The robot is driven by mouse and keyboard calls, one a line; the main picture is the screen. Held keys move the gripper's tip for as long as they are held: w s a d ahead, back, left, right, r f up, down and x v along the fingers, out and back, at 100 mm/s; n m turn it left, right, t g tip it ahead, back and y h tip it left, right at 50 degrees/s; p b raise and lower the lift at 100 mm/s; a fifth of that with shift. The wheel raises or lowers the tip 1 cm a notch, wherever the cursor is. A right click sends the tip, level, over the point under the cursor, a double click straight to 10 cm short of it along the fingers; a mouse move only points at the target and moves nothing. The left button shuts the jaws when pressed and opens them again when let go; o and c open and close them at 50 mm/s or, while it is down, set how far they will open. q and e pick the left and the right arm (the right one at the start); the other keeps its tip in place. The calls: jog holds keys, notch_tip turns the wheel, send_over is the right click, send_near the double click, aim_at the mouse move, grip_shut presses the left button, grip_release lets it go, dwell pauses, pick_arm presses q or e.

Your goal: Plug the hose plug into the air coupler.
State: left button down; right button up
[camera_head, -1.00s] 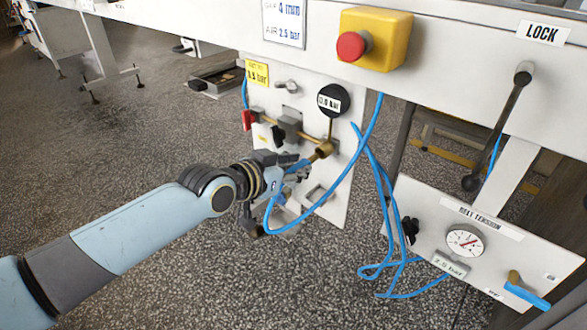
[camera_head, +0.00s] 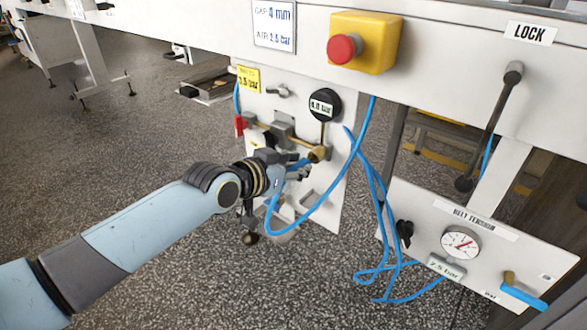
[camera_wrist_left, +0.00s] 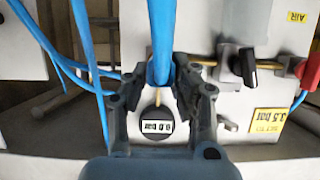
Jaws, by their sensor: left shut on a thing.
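My left gripper (camera_head: 297,169) is shut on the hose plug at the end of the blue hose (camera_head: 327,205). The plug is mostly hidden between the fingers. The brass air coupler (camera_head: 319,153) sits on the white panel below the round gauge, and the gripper's tips are close beside it. I cannot tell whether plug and coupler touch. In the left wrist view, the blue hose (camera_wrist_left: 161,35) runs down between the fingers of the left gripper (camera_wrist_left: 159,85); the coupler is not clear there. My right gripper is not in view.
The white panel (camera_head: 318,215) carries a black round gauge (camera_head: 323,105), a red-handled valve (camera_head: 240,125) and a yellow label (camera_head: 248,79). A yellow box with a red button (camera_head: 343,47) is above. Blue hose loops hang beside the belt tension panel (camera_head: 420,215) at right.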

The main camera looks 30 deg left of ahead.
pick_arm(q)
jog(key=shift+w+d, duration=0.1)
jog(key=shift+w, duration=0.55)
jog(key=shift+s, duration=0.15)
jog(key=shift+s+r, duration=0.1)
jog(key=shift+s, duration=0.55)
jog(key=shift+s+p, duration=0.65)
jog(key=shift+s, duration=0.45)
dwell(0.6)
jog(key=shift+w+b, duration=0.45)
jog(key=shift+w, duration=1.45)
